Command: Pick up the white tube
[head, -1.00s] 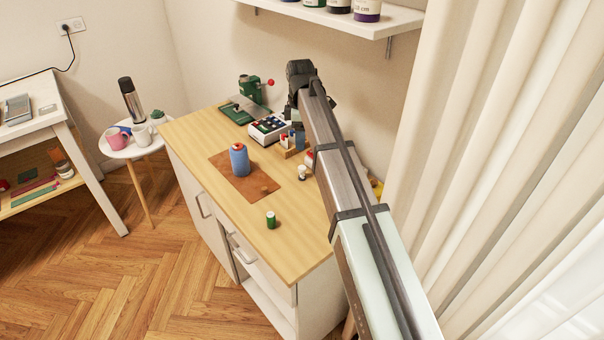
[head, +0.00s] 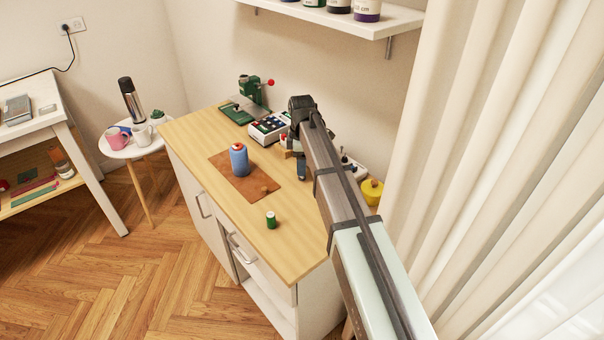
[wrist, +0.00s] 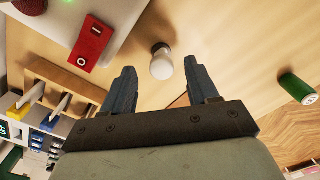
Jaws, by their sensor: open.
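The white tube (wrist: 162,63) stands on the wooden worktop in the wrist view, a small white piece with a rounded end. It lies beyond and between my two fingertips, and I see no contact. My gripper (wrist: 160,80) is open and empty, its blue-grey fingers spread left and right of the tube in the picture. In the head view my gripper (head: 302,170) points down over the right part of the worktop, and my arm and fingers hide the tube there.
A wooden organiser (wrist: 62,88) and a red item (wrist: 93,42) lie left of my fingers. A green spool (wrist: 297,88) is at right. A yellow container (head: 372,190) stands beside my arm.

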